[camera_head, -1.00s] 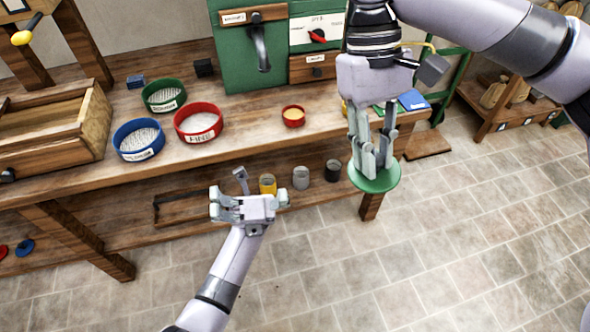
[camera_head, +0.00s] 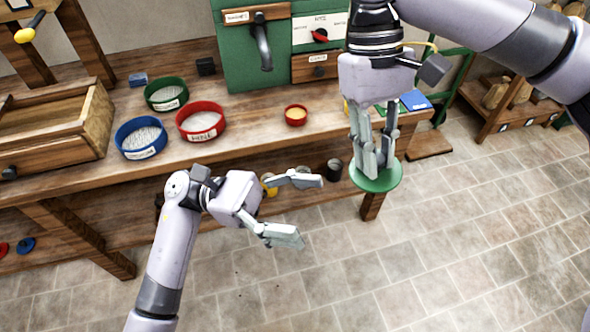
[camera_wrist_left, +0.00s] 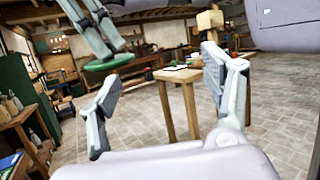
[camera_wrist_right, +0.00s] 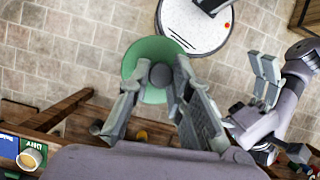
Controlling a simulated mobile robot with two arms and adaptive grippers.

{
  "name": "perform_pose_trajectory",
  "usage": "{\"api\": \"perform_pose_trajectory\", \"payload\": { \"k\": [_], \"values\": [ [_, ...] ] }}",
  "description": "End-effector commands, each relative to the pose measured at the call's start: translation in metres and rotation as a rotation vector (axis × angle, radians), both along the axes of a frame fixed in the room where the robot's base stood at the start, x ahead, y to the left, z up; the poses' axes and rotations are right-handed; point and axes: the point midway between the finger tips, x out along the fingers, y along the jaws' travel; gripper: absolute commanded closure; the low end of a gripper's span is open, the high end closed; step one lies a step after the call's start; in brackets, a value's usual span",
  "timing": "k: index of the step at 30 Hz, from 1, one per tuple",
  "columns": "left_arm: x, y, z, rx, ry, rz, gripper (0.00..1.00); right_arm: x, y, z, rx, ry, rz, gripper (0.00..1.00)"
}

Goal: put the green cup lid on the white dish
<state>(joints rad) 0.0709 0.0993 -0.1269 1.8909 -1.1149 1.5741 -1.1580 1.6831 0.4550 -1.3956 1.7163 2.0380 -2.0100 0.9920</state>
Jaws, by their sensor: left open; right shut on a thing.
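The green cup lid (camera_head: 392,180) is a round disc held out over the floor, just off the bench's front edge. My right gripper (camera_head: 371,168) is shut on it from above. In the right wrist view the lid (camera_wrist_right: 147,50) shows a dark round knob between the fingers. It also shows at upper left in the left wrist view (camera_wrist_left: 108,62). My left gripper (camera_head: 311,211) is open and empty, left of the lid and in front of the bench, fingers pointing right towards it. I cannot make out the white dish in any view.
The bench (camera_head: 255,130) carries a red sieve (camera_head: 201,122), a blue sieve (camera_head: 140,138), a green sieve (camera_head: 166,94) and a small red bowl (camera_head: 295,115). A dark cup (camera_head: 334,169) stands on the lower shelf. A wooden table (camera_wrist_left: 178,80) stands across the room.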

Motion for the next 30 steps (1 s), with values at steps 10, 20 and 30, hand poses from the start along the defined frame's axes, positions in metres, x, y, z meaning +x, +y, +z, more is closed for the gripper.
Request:
{"api": "perform_pose_trajectory", "payload": {
  "k": [10,20,30],
  "values": [
    [0.012,-0.001,0.030,0.365,-0.048,0.478,0.27,0.000,0.000,0.000,0.000,0.000,0.000,1.00],
    [0.017,0.004,0.052,0.468,-0.016,0.598,0.27,0.000,0.000,0.000,0.000,0.000,0.000,1.00],
    [0.025,-0.020,0.050,0.467,-0.009,0.598,0.27,0.000,0.000,0.000,0.000,0.000,0.000,1.00]
  ]
}}
